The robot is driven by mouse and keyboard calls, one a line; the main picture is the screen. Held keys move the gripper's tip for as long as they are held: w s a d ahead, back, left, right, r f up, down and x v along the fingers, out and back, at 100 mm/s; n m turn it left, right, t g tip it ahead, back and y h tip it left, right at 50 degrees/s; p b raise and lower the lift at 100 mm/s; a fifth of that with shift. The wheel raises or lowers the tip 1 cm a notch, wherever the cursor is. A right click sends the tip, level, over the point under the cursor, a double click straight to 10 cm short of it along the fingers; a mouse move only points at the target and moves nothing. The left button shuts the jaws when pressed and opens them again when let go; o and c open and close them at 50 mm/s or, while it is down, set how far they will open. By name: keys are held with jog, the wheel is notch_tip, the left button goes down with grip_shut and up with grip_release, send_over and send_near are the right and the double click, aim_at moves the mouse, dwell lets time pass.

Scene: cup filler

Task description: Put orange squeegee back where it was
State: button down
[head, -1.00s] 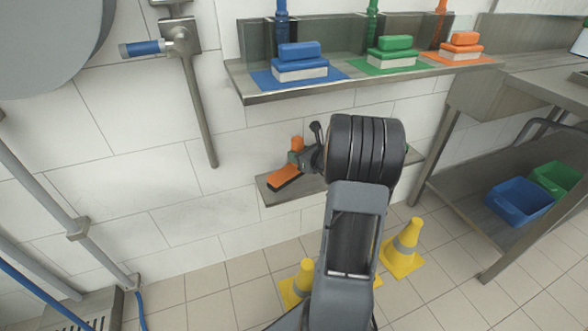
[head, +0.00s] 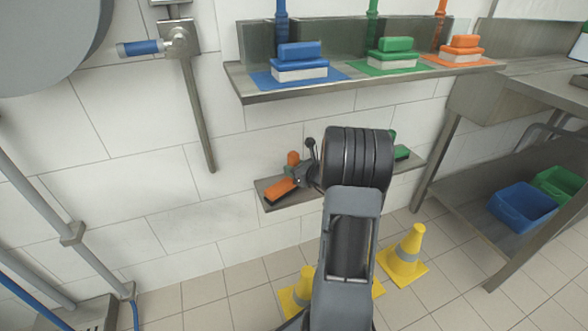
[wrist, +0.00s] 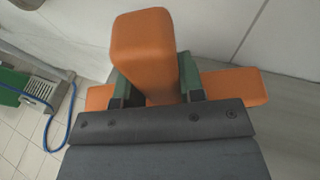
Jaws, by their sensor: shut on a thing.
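The orange squeegee (head: 279,190) is at the left end of the low metal shelf (head: 268,206) in the head view. Its orange handle and wide orange head fill the wrist view (wrist: 145,52). My gripper (head: 299,170) is shut on the squeegee's handle; in the wrist view its two green-tipped fingers (wrist: 155,88) sit on either side of it. The squeegee's head lies close over the shelf; I cannot tell whether it touches. My arm hides the middle of the shelf.
A green tool (head: 402,152) shows at the right end of the low shelf. The upper shelf (head: 350,82) holds blue, green and orange brushes on mats. Yellow cones (head: 405,256) stand on the floor below. Blue and green bins (head: 522,205) are at the right.

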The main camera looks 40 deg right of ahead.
jog(key=c, duration=0.7)
grip_release()
jog(key=shift+f, duration=0.1)
jog(key=shift+c, duration=0.2)
